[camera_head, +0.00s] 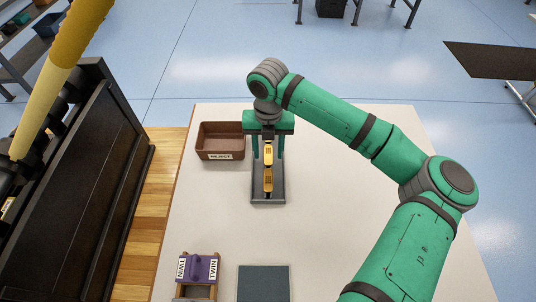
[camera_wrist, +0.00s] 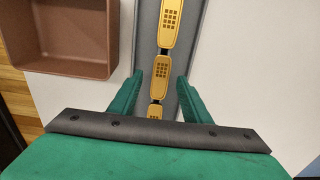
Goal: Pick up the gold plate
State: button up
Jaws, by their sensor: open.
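Gold plates with dark dotted grids lie in a row along a narrow grey tray (camera_head: 258,196). In the wrist view one gold plate (camera_wrist: 163,75) is between my fingers, another gold plate (camera_wrist: 170,20) lies beyond it, and part of a third (camera_wrist: 155,110) shows nearer the palm. The head view shows gold plates (camera_head: 268,181) on the tray below my gripper. My gripper (camera_head: 268,150) points down over the tray, its green fingers apart on either side of the row. It also shows in the wrist view (camera_wrist: 160,78). The fingers look clear of the plates; their height above them is hard to tell.
A brown bin (camera_head: 220,140) labelled REJECT stands just left of the tray. A purple block (camera_head: 202,268) sits in a wooden holder at the front left, beside a dark grey mat (camera_head: 264,284). The white table (camera_head: 350,200) is mostly clear to the right.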

aim_at(268, 154)
jog(key=shift+w, duration=0.1)
grip_shut()
jog(key=shift+r, duration=0.1)
jog(key=shift+r, duration=0.15)
notch_tip(268, 154, up, 2)
jog(key=shift+r, duration=0.25)
jog(key=s+a+r, duration=1)
jog(key=shift+r, duration=0.25)
